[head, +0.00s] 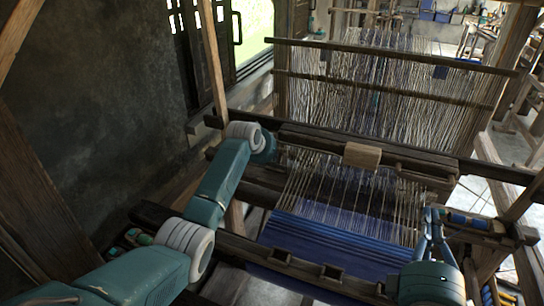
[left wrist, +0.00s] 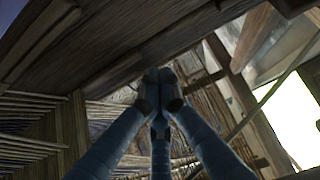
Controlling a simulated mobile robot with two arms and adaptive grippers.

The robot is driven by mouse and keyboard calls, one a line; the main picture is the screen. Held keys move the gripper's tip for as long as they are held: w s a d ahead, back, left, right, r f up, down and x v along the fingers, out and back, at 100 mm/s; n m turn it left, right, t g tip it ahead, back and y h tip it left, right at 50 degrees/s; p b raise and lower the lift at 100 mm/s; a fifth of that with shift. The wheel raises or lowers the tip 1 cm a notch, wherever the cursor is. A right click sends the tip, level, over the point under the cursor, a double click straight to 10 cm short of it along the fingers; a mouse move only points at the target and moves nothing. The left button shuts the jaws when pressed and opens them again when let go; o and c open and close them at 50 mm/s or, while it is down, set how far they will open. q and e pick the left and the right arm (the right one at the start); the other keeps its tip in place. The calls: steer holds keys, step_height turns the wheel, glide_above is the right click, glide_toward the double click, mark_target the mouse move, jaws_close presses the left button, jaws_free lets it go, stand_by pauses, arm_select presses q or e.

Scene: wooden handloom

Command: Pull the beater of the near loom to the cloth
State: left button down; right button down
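The near loom's beater (head: 410,163) is a dark wooden crossbeam with a pale wooden block (head: 362,155) at its middle. Warp threads run below it to the blue cloth (head: 325,237), with a gap of open warp between. My left gripper (head: 268,150) is at the beater's left end, its fingers mostly hidden in the head view. In the left wrist view my left gripper (left wrist: 160,77) has its fingertips together close to a wooden beam (left wrist: 110,50); contact is unclear. My right gripper (head: 432,213) points up by the cloth's right edge; its finger gap is unclear.
The front beam (head: 250,250) crosses before the cloth. Heddles (head: 390,95) hang behind the beater. A dark wall (head: 100,100) and a slanted wooden post (head: 215,60) stand at the left. A blue bobbin tray (head: 470,222) lies at the right.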

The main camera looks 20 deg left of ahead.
mark_target(269, 166)
arm_select(q)
steer(key=s, duration=0.3)
steer(key=shift+s+f, duration=0.25)
steer(key=shift+f, duration=0.05)
steer(key=shift+s, duration=0.6)
steer(key=shift+w, duration=0.1)
arm_select(e)
steer(key=c, duration=1.6)
jaws_free()
steer(key=shift+o, duration=0.2)
